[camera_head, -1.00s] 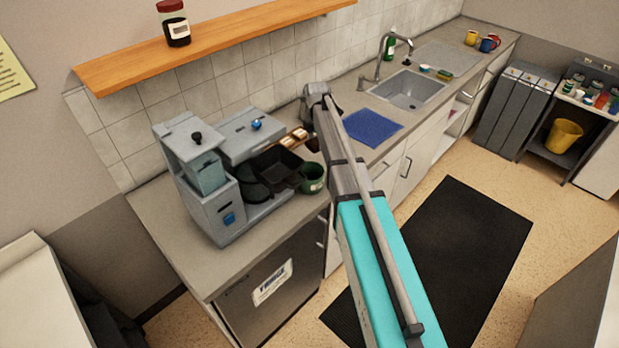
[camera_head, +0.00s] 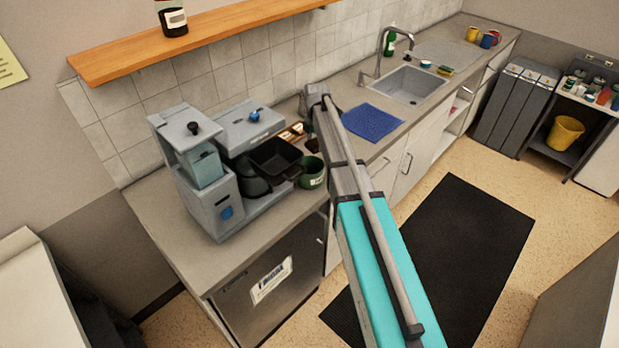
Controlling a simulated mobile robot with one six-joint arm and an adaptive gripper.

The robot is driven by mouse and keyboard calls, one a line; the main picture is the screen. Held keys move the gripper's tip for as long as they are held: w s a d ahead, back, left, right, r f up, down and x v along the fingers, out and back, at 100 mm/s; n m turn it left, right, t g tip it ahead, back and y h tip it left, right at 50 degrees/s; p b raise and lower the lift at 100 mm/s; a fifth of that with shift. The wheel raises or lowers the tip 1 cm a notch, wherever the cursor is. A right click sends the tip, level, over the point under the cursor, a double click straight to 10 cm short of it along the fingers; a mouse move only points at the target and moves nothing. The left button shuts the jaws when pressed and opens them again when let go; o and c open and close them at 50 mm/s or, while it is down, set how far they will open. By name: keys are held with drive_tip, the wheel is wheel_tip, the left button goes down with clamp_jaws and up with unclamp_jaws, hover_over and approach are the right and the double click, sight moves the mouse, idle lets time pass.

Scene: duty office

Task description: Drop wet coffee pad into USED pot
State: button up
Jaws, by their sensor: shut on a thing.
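My arm reaches across the counter, and its wrist (camera_head: 318,98) is above the counter behind a dark green pot. My gripper's fingers are hidden behind the arm, so I cannot see what they hold. The dark green pot (camera_head: 312,176) stands upright on the counter by the coffee machine, with a pale label I cannot read. A black square basket with a handle (camera_head: 276,155) sits at the front of the grey coffee machine (camera_head: 222,175), left of the pot. I cannot make out a wet coffee pad. A small dark shape (camera_head: 312,145) shows beside the arm, too unclear to name.
A tray with small brown and white items (camera_head: 294,133) lies behind the basket. A blue mat (camera_head: 371,121) and a sink (camera_head: 412,86) are to the right. A wooden shelf (camera_head: 215,36) hangs above the counter. The counter's front left (camera_head: 180,225) is clear.

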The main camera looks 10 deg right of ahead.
drive_tip(key=shift+f+b, duration=1.05)
drive_tip(key=shift+f, duration=0.3)
drive_tip(key=o, duration=0.8)
